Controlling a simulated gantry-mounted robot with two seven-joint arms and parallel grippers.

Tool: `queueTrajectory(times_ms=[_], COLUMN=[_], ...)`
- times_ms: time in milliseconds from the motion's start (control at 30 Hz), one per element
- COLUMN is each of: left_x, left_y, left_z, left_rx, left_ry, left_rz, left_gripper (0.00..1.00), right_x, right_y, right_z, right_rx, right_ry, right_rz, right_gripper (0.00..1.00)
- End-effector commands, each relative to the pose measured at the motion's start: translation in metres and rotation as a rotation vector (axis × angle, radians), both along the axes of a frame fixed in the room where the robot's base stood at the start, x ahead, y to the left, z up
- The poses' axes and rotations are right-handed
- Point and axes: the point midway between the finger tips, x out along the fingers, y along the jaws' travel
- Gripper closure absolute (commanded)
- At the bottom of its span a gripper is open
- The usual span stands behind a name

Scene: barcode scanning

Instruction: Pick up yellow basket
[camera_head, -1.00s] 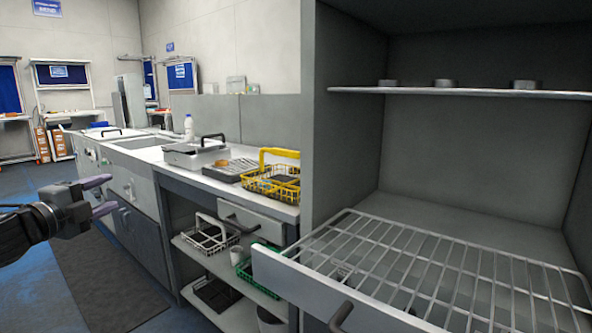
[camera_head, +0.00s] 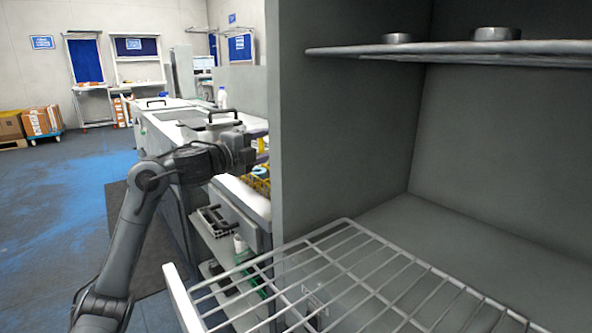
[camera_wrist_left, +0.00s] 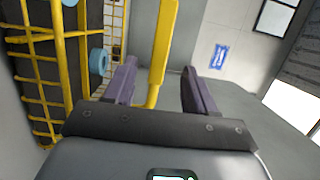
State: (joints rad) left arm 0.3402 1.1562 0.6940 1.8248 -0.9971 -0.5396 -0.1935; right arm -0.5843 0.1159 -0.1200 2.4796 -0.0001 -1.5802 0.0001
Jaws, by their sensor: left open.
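The yellow basket (camera_head: 258,183) stands on the white counter, mostly hidden behind my left arm and the tall cabinet side. In the left wrist view its yellow wire side (camera_wrist_left: 40,75) fills the left, and its thick yellow handle (camera_wrist_left: 162,45) runs between the two fingers. My left gripper (camera_wrist_left: 158,70) is open, with a finger on each side of the handle in the picture. I cannot tell whether either finger touches it. In the head view, my left wrist hides the fingers. My right gripper is not in view.
A tall grey cabinet (camera_head: 330,150) rises right beside the basket. A wire rack (camera_head: 340,275) sticks out in front of it. A white basket (camera_head: 213,220) and a green basket (camera_head: 245,255) are on the shelves below the counter. Open floor (camera_head: 60,200) lies to the left.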

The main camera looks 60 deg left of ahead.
Motion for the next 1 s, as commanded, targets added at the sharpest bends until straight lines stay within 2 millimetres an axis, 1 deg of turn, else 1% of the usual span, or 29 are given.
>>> queueTrajectory(times_ms=[33,200,300,567,967,1000], left_x=[0.006,0.023,0.029,0.035,0.058,0.059], left_y=[0.003,0.007,0.009,0.012,0.024,0.025], left_z=[-0.001,0.000,0.000,0.001,0.001,0.003], left_rx=[0.002,0.000,0.000,0.001,0.000,0.004], left_ry=[0.002,0.000,0.001,-0.001,-0.001,0.002], left_rz=[0.004,-0.001,0.001,0.001,0.003,0.007], left_gripper=[0.45,0.45,0.45,0.45,0.45,0.45], right_x=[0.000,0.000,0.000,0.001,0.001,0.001], right_y=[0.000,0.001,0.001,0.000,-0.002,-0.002], right_z=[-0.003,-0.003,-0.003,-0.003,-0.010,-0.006], right_rx=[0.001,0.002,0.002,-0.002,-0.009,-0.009], right_ry=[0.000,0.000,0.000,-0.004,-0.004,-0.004], right_rz=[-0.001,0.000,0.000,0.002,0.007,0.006], right_gripper=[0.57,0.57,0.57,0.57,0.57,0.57])
